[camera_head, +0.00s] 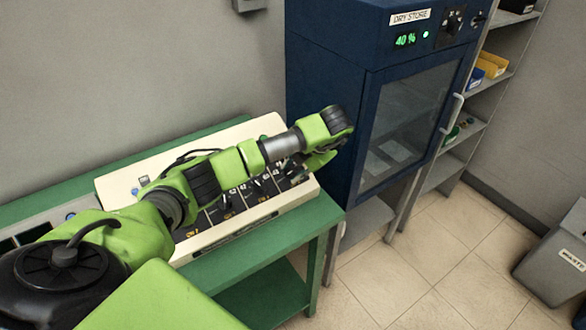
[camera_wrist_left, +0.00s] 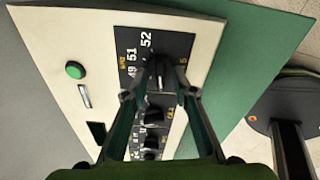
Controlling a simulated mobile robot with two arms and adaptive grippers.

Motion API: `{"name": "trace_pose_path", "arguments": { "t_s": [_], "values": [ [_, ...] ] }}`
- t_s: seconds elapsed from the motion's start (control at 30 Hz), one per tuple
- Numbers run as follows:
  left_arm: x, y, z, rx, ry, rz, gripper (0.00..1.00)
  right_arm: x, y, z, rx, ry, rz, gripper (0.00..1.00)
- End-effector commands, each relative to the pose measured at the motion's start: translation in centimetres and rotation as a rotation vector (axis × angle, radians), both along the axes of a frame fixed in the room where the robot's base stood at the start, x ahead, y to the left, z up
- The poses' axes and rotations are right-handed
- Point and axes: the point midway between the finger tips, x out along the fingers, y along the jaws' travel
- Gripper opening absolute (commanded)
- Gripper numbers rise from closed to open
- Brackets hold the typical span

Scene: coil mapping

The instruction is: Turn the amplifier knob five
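The cream amplifier unit (camera_head: 125,190) stands on a green bench, with a sloped front carrying several black modules with knobs. My left arm reaches across it, and my left gripper (camera_head: 318,160) is over its right end. In the left wrist view, the cream panel (camera_wrist_left: 60,35) has a black module marked 49, 51 and 52 and a dark knob (camera_wrist_left: 158,72). My left gripper's fingers (camera_wrist_left: 158,95) are apart, one on each side of the knob in the picture; I cannot tell whether they touch it. Other knobs (camera_wrist_left: 153,116) sit lower in the row. My right gripper is not in view.
The green bench (camera_head: 235,260) has a bare strip along its front edge. A dark blue DRY STORE cabinet (camera_head: 325,80) stands close beyond the bench's right end. Shelves (camera_head: 490,85) stand behind it, and a grey bin (camera_head: 550,260) is at far right.

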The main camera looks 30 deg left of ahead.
Motion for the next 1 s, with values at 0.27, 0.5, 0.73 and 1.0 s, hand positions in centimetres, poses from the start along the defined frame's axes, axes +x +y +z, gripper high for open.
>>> {"name": "trace_pose_path", "arguments": {
  "t_s": [0.27, 0.5, 0.73, 1.0],
  "values": [
    [0.0, 0.0, 0.0, 0.0, 0.0, 0.0, 0.0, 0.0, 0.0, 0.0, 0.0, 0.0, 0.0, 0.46],
    [0.0, 0.0, 0.0, 0.001, 0.004, -0.008, 0.0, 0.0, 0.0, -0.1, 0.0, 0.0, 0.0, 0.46],
    [0.1, 0.0, 0.0, 0.016, 0.038, -0.073, 0.0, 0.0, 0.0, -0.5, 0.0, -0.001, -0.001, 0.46],
    [0.1, 0.2, 0.0, 0.058, 0.133, -0.25, 0.0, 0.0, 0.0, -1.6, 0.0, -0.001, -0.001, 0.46]
  ]
}}
